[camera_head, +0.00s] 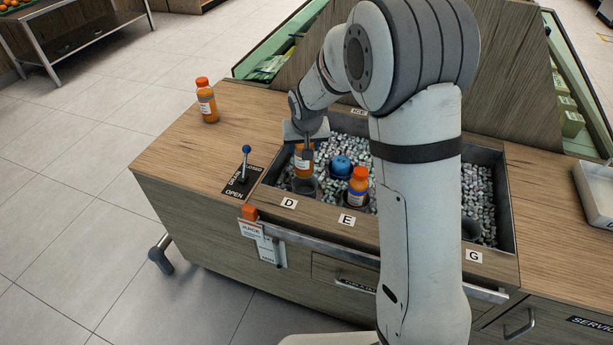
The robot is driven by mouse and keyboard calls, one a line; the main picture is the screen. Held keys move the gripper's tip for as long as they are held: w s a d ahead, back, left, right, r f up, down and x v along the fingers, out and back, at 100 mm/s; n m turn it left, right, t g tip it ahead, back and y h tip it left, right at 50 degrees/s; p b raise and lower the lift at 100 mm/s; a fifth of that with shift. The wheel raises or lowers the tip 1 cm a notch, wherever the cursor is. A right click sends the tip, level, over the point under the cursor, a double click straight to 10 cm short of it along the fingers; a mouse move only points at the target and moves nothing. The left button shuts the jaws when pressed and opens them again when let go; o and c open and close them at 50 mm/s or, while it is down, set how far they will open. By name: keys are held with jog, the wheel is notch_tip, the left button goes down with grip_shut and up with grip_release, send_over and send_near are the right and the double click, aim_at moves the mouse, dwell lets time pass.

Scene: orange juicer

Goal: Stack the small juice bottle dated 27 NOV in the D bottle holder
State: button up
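My gripper (305,148) is over the left part of the ice bin, at the top of a small orange juice bottle (303,168). It appears shut on this bottle, whose cap is hidden by the fingers. The bottle is upright, with its bottom at the dark round D bottle holder (304,187), behind the D label (289,203). I cannot tell how far it sits inside the holder. The date on its label is too small to read.
Another orange-capped bottle (357,186) stands in the E holder, close to the right. A blue round object (340,166) lies behind it. A juice bottle (206,101) stands on the counter at left. A blue-knobbed lever (245,163) rises beside the bin. My arm hides the bin's middle.

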aim_at(305, 169)
notch_tip(305, 169, down, 9)
jog(key=shift+r+b, duration=0.15)
jog(key=shift+b, duration=0.25)
jog(key=shift+r, duration=0.1)
jog(key=shift+f+b, duration=0.35)
jog(key=shift+b, duration=0.05)
jog(key=o, duration=1.2)
jog(key=shift+s, duration=0.1)
jog(key=shift+c, duration=0.2)
jog(key=shift+r, duration=0.1)
